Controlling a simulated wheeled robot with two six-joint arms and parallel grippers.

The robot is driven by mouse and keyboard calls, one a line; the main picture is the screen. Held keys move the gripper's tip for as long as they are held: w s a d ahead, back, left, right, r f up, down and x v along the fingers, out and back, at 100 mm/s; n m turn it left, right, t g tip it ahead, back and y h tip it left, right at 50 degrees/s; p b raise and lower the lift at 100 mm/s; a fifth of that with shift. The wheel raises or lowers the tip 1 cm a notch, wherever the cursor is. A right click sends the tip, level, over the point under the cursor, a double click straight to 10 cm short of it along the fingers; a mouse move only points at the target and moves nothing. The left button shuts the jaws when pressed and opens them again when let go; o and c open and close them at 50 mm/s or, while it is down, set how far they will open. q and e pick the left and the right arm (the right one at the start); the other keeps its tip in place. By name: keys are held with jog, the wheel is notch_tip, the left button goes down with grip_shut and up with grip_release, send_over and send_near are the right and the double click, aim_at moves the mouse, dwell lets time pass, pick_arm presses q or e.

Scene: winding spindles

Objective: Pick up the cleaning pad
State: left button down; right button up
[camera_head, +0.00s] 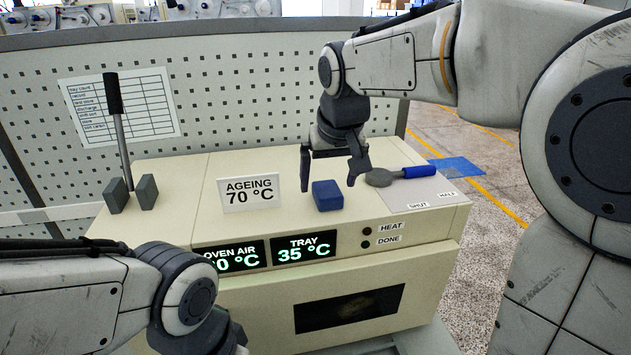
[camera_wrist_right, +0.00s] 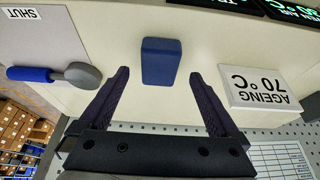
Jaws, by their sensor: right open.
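The cleaning pad looks to be the small dark blue block (camera_head: 327,195) on top of the cream oven cabinet (camera_head: 180,190), right of the ageing sign. In the right wrist view the blue block (camera_wrist_right: 161,62) lies ahead of the fingertips, centred between them. My right gripper (camera_head: 329,183) is open and empty, pointing down, with its fingers to either side of and just behind the block; it also shows in the right wrist view (camera_wrist_right: 158,82). My left arm comes in at the lower left, and its gripper (camera_head: 225,335) is partly cut off, its jaws unclear.
An "AGEING 70 °C" sign (camera_head: 249,194) stands left of the block. A dark-handled upright tool (camera_head: 117,125) stands at the left. A perforated panel (camera_head: 230,90) rises behind.

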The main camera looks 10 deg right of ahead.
aim_at(334, 191)
jog(key=shift+x, duration=1.05)
jog(key=c, duration=1.4)
jog(key=shift+c, duration=0.2)
jog(key=shift+r, duration=0.1)
jog(key=shift+r, duration=0.45)
jog(key=r, duration=0.1)
jog(key=r+b, duration=0.1)
jog(key=d+r, duration=0.1)
jog(key=shift+s+r+b, duration=0.3)
jog(key=shift+s+b, duration=0.05)
jog(key=s+d+r+b, duration=0.2)
jog(key=s+d+r, duration=0.4)
jog(key=d, duration=0.2)
jog(key=shift+s+d+r, duration=0.15)
jog(key=shift+s+r, duration=0.05)
jog(key=shift+s, duration=0.05)
